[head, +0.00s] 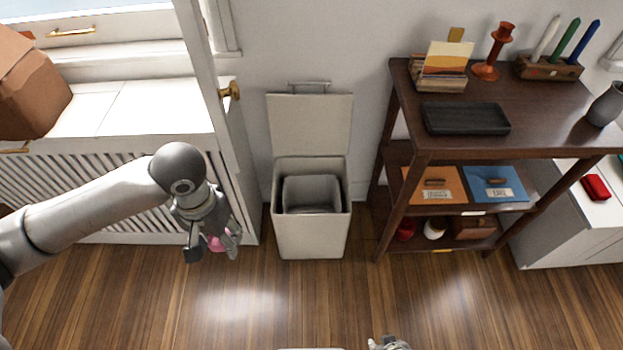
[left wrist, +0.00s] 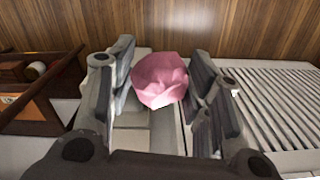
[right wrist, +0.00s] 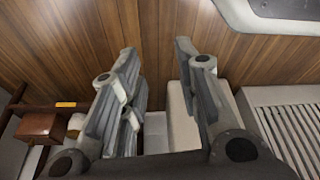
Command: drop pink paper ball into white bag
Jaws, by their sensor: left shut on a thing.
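The pink paper ball (head: 216,243) is held between the fingers of my left gripper (head: 211,249), which is shut on it. The ball (left wrist: 158,78) also shows clearly in the left wrist view, between the fingertips. The gripper hangs left of and apart from a white bin (head: 311,235) on the floor. The bin's lid stands up open against the wall, and a grey inner bucket (head: 312,190) shows inside. I cannot make out a separate white bag. My right gripper (right wrist: 157,55) is open and empty; only its tip shows at the bottom of the head view.
A dark wood shelf (head: 470,85) with several items stands right of the bin. A white slatted cabinet (head: 120,110) with a cardboard box (head: 35,85) is at the left. A door edge with a brass knob (head: 231,90) stands left of the bin. The wood floor in front is clear.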

